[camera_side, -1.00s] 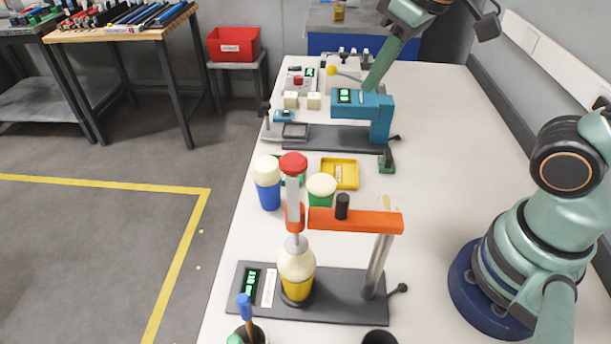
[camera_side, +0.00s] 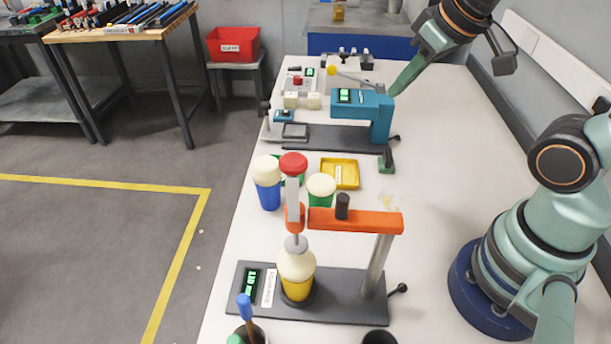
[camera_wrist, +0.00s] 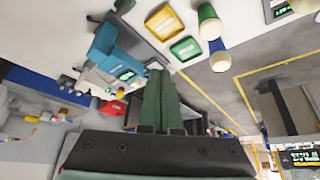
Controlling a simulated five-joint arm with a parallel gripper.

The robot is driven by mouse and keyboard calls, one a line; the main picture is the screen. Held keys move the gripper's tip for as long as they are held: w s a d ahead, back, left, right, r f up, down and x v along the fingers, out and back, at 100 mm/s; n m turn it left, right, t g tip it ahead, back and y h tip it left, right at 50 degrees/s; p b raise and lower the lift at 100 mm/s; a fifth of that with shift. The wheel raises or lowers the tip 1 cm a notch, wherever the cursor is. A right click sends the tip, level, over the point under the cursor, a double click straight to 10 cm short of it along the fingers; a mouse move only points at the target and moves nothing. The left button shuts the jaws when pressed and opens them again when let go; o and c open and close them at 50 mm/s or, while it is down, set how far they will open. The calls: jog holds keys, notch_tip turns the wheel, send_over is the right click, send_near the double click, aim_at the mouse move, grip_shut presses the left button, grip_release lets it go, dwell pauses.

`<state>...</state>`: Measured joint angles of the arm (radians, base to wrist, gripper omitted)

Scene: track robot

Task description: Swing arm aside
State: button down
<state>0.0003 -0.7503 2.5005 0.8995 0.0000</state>
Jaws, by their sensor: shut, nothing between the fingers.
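The blue swing-arm stand (camera_side: 362,103) has a green display and stands on a dark base plate at mid-table. Its arm points left. The orange swing arm (camera_side: 365,221) on a steel post stands nearer, reaching left to a red-capped plunger (camera_side: 293,190) above a yellow-white bottle (camera_side: 296,275). My gripper (camera_side: 395,91) is shut and empty, its green fingers pointing down and left at the right end of the blue stand. I cannot tell whether they touch it. In the wrist view the shut fingers (camera_wrist: 161,85) show beside the blue stand (camera_wrist: 117,55).
A yellow tray (camera_side: 342,173), a blue cup (camera_side: 267,194) and a green cup (camera_side: 321,190) with cream tops stand between the stands. A panel with a yellow-knobbed lever (camera_side: 331,70) lies farther back.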

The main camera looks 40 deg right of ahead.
jog(key=c, duration=1.5)
grip_release()
jog(key=shift+c, duration=0.2)
jog(key=o, duration=0.5)
jog(key=shift+a, duration=0.1)
jog(key=shift+o, duration=1.1)
jog(key=s+a+r+n+g, duration=0.1)
jog(key=a+r+n, duration=0.1)
jog(key=a, duration=0.4)
jog(key=s+a+r+n+g+y, duration=0.1)
jog(key=a+r+n+g, duration=0.1)
jog(key=a, duration=0.5)
jog(key=shift+s+r+n, duration=0.2)
jog(key=shift+r+n, duration=0.25)
jog(key=shift+n, duration=0.05)
jog(key=n+g+h, duration=0.1)
jog(key=n+g, duration=0.2)
jog(key=n, duration=0.1)
send_near(343, 197)
notch_tip(343, 197, down, 10)
jog(key=shift+s+f, duration=0.1)
jog(key=shift+s, duration=0.05)
grip_shut()
